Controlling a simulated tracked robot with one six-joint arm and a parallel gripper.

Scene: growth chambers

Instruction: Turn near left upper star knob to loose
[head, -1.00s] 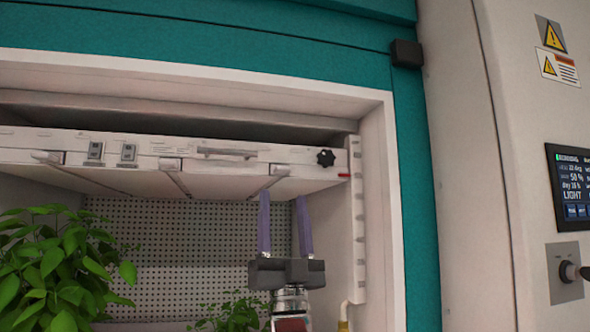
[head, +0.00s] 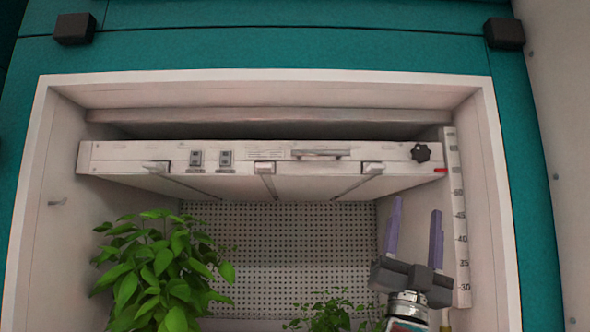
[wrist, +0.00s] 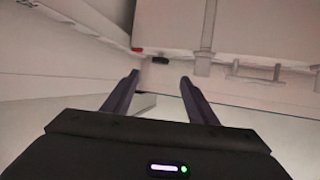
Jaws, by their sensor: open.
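One black star knob (head: 421,152) shows at the right end of the white lamp panel's front face (head: 235,157). I see no star knob at the panel's left end. My gripper (head: 416,206) is open and empty, its two purple fingers pointing up, below the knob in the head view and apart from it. In the wrist view a small dark shape, likely the same knob (wrist: 159,60), sits beside a red mark, just beyond and between my fingertips (wrist: 159,76). How the knob is turned cannot be told.
The panel hangs inside the white chamber opening. A numbered height scale (head: 461,220) runs down the right wall, close to my gripper, with a red pointer (head: 440,171) near the knob. Leafy plants (head: 160,270) stand lower left and a smaller one (head: 333,314) lower middle.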

